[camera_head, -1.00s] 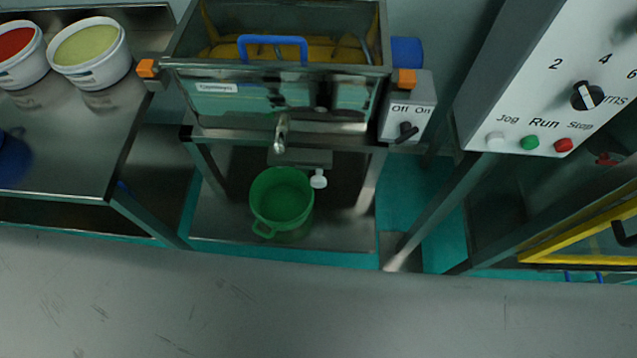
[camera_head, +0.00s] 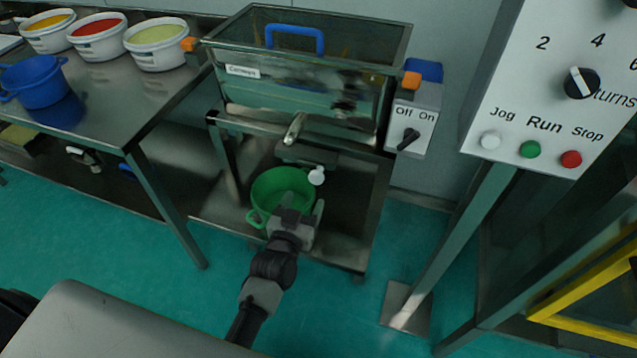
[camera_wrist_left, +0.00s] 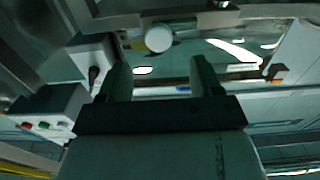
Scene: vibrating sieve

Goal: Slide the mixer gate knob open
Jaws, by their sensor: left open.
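The mixer (camera_head: 310,85) is a steel box with a clear lid and a blue handle. The white gate knob (camera_head: 316,176) is on the gate under its outlet. The knob shows in the left wrist view (camera_wrist_left: 158,38) as a round white end, ahead of the fingers. My left gripper (camera_head: 302,208) is in front of and below the knob in the head view, overlapping the green bucket (camera_head: 268,190). It also shows in the left wrist view (camera_wrist_left: 160,75), its two fingers apart with nothing between them. The fingers look apart from the knob. My right gripper is out of view.
A switch box (camera_head: 412,130) marked Off and On is on the mixer's right. A control panel (camera_head: 550,115) on a post stands farther right. A steel table (camera_head: 110,100) on the left bears tubs and a blue pot (camera_head: 35,82). The lower shelf (camera_head: 345,235) holds the bucket.

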